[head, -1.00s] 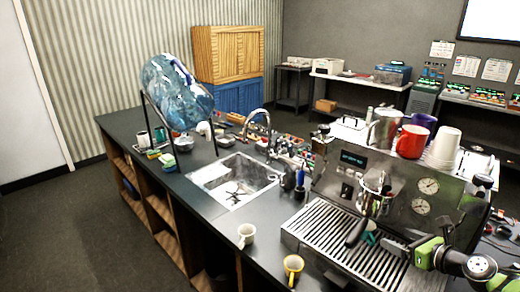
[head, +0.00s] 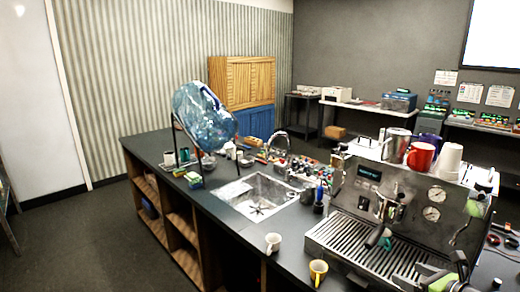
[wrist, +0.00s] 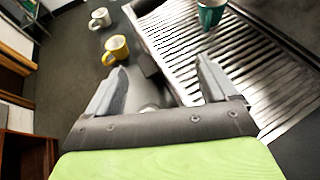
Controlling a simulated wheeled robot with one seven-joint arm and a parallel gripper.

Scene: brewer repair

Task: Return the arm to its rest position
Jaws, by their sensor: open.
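My gripper (wrist: 160,72) is open in the wrist view, with its two grey fingers apart and nothing between them. It is over the counter beside the espresso machine's slatted drip tray (wrist: 245,75). A yellow mug (wrist: 115,50) and a white mug (wrist: 99,18) stand beyond the left finger. In the head view, part of my green and black arm shows at the lower right, in front of the espresso machine (head: 345,205). The fingers cannot be made out clearly there.
The yellow mug (head: 318,272) and white mug (head: 273,243) stand on the dark counter left of the machine. A green-ended item (wrist: 211,14) is at the tray. A sink (head: 256,196) and large blue bottle (head: 205,115) are farther back. Floor at left is clear.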

